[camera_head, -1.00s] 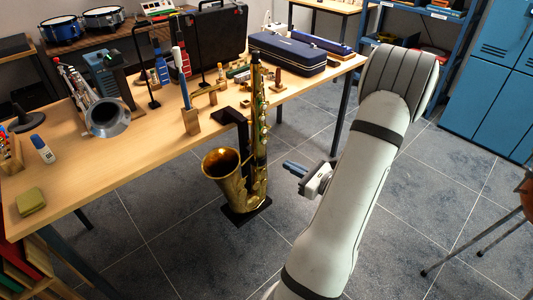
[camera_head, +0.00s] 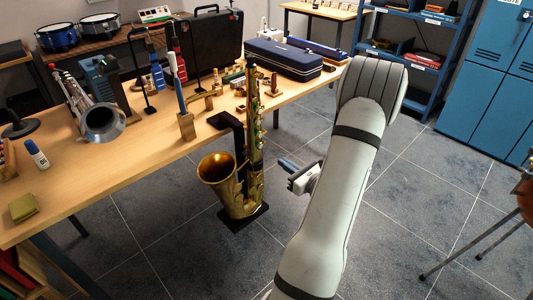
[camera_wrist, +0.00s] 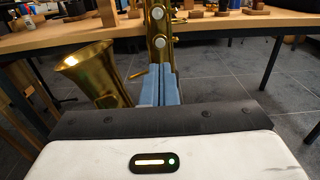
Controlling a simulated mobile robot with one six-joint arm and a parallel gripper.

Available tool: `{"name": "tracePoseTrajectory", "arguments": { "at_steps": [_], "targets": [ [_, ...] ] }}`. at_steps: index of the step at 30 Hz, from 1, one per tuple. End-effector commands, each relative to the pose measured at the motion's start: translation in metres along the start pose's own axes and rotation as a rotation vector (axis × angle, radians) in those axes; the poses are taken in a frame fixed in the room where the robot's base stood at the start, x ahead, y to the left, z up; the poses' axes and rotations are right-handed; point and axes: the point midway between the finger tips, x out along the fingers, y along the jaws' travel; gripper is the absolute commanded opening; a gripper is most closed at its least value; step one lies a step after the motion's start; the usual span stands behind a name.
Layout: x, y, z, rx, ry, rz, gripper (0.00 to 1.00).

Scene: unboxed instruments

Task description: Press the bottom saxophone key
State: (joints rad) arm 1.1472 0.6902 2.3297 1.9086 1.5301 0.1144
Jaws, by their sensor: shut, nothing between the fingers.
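A brass saxophone (camera_head: 245,178) stands upright on a black stand (camera_head: 245,217) in front of the workbench, its bell facing left. In the wrist view its body (camera_wrist: 158,35) and bell (camera_wrist: 92,72) rise just beyond my fingers, with pale round keys along the body. My gripper (camera_head: 285,164) is to the right of the saxophone in the head view, with its blue fingers pointing toward the body. In the wrist view the fingers (camera_wrist: 159,84) are together and empty, in front of the lower body. They cover part of the lower keys, and I cannot tell whether they touch.
The wooden workbench (camera_head: 100,165) behind holds a silver horn (camera_head: 100,118), a navy case (camera_head: 282,60) and small items. Tripod legs (camera_head: 470,245) stand at the right. The tiled floor around the saxophone is clear.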

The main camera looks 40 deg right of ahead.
Motion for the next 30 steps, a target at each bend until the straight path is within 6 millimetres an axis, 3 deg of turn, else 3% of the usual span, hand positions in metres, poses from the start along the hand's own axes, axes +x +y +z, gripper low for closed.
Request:
{"name": "tracePoseTrajectory", "arguments": {
  "at_steps": [6,12,18,30],
  "targets": [
    [0.046,0.001,0.000,-0.001,0.000,0.005,0.00],
    [0.074,0.000,0.000,-0.001,0.000,0.002,0.00],
    [0.083,-0.001,0.000,0.000,0.000,-0.001,0.00],
    [0.083,-0.003,0.000,0.000,0.000,-0.006,0.00]
  ]
}}
